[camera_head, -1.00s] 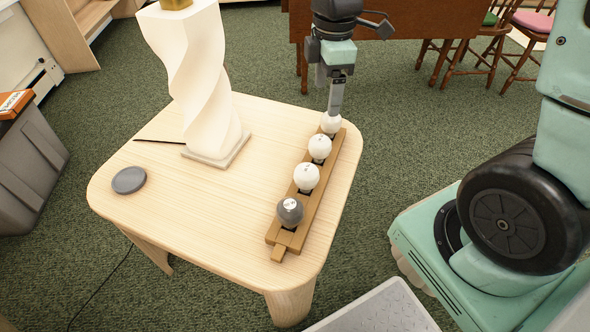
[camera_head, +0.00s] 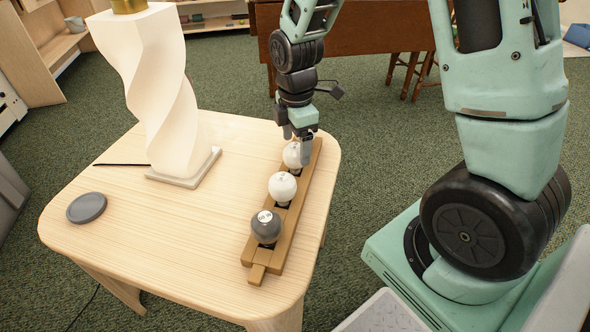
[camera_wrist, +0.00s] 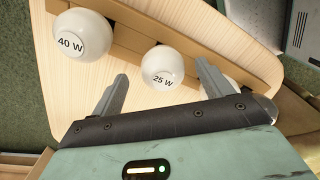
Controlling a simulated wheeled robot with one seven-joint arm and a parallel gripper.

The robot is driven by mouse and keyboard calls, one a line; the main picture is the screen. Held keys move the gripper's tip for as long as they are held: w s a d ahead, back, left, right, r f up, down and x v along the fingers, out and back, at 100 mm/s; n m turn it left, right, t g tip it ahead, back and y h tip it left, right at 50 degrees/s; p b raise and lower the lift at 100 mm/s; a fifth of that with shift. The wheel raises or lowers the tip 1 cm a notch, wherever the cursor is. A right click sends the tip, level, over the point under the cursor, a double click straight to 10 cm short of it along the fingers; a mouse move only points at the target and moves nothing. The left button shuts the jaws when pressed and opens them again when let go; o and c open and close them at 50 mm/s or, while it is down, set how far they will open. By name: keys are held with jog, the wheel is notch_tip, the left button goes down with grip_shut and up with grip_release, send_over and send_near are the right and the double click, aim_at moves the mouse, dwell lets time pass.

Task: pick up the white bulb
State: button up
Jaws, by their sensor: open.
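Two round white bulbs show in the head view, one in front (camera_head: 282,188) and one farther back (camera_head: 292,155), seated in a row on a wooden holder (camera_head: 260,260). My gripper (camera_head: 297,146) is open, pointing down at the farther one and partly covering it. In the wrist view, a white bulb marked 25 W (camera_wrist: 163,67) shows between the open fingers, not gripped. A white bulb marked 40 W (camera_wrist: 80,36) sits to its left. Another pale bulb (camera_wrist: 231,84) is mostly hidden behind the right finger.
A dark grey bulb (camera_head: 266,227) sits at the holder's near end. A lit twisted lamp (camera_head: 165,95) and a grey disc (camera_head: 87,208) stand on the wooden table (camera_head: 170,250). The table surface between lamp and holder is clear.

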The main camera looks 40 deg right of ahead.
aim_at(295, 160)
notch_tip(295, 160, down, 5)
jog(key=b, duration=0.2)
jog(key=shift+s+a+f+b, duration=0.15)
jog(key=shift+f+b, duration=0.05)
jog(key=shift+b, duration=0.2)
jog(key=c, duration=1)
